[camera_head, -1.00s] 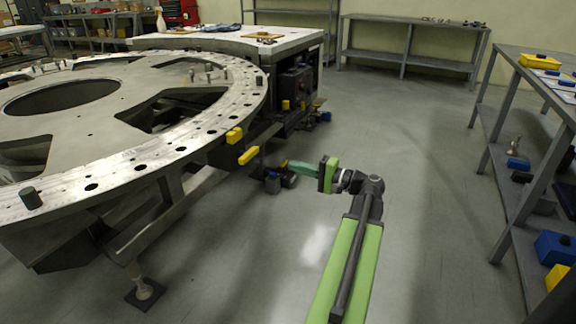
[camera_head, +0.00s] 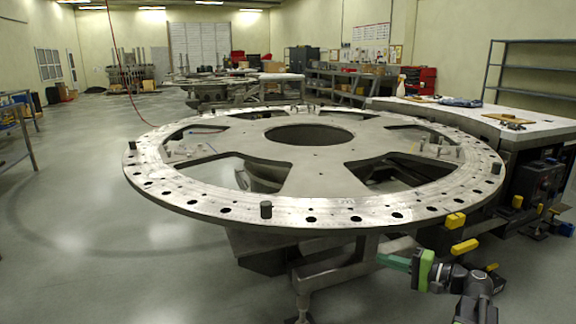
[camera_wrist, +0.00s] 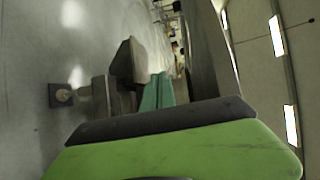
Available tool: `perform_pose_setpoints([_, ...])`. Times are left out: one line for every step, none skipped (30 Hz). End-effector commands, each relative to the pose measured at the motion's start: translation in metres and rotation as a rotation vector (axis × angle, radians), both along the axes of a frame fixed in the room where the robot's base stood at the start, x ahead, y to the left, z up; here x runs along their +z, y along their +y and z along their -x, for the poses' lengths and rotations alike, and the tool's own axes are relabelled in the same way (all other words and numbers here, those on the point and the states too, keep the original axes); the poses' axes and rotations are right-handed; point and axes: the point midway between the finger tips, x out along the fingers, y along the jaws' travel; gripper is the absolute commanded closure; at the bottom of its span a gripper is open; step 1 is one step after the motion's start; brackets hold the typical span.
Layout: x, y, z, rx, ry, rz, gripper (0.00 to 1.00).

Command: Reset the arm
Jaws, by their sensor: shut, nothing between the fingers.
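My gripper (camera_head: 393,262) shows at the lower right of the head view, with green fingers pointing left, in front of the turret plate's near right edge and below its rim. Its fingers are shut with nothing between them. In the wrist view the green fingers (camera_wrist: 157,92) lie together beyond my green gripper body. The big round turret plate (camera_head: 330,165) stands level on its frame, with a large centre hole and several cut-outs. From the pictures I cannot tell whether the gripper touches the plate or its frame.
Yellow blocks (camera_head: 464,247) stick out by the plate's right edge, close to my arm. A white-topped bench (camera_head: 480,122) stands behind right. A support foot (camera_head: 300,312) is below the plate. The floor (camera_head: 120,260) at left is wide and clear.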

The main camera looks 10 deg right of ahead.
Motion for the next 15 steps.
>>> perform_pose_setpoints([-0.011, 0.047, -0.013, 0.078, 0.033, 0.035, 1.0])
perform_pose_setpoints([-0.019, 0.072, -0.018, 0.119, 0.054, 0.061, 1.0])
perform_pose_setpoints([-0.03, 0.105, -0.023, 0.177, 0.083, 0.099, 1.0])
perform_pose_setpoints([-0.039, 0.13, -0.026, 0.22, 0.106, 0.131, 1.0])
perform_pose_setpoints([-0.049, 0.155, -0.027, 0.263, 0.129, 0.167, 1.0])
perform_pose_setpoints([-0.062, 0.186, -0.026, 0.32, 0.16, 0.218, 1.0])
perform_pose_setpoints([-0.072, 0.209, -0.024, 0.361, 0.182, 0.259, 1.0])
perform_pose_setpoints([-0.081, 0.229, -0.021, 0.4, 0.202, 0.301, 1.0])
perform_pose_setpoints([-0.094, 0.254, -0.016, 0.45, 0.229, 0.36, 1.0])
perform_pose_setpoints([-0.104, 0.27, -0.011, 0.486, 0.249, 0.405, 1.0])
perform_pose_setpoints([-0.113, 0.286, -0.006, 0.519, 0.267, 0.45, 1.0])
perform_pose_setpoints([-0.125, 0.303, 0.001, 0.56, 0.29, 0.513, 1.0])
perform_pose_setpoints([-0.134, 0.314, 0.007, 0.589, 0.308, 0.562, 1.0])
perform_pose_setpoints([-0.142, 0.323, 0.013, 0.615, 0.323, 0.61, 1.0])
perform_pose_setpoints([-0.152, 0.333, 0.021, 0.648, 0.344, 0.678, 1.0])
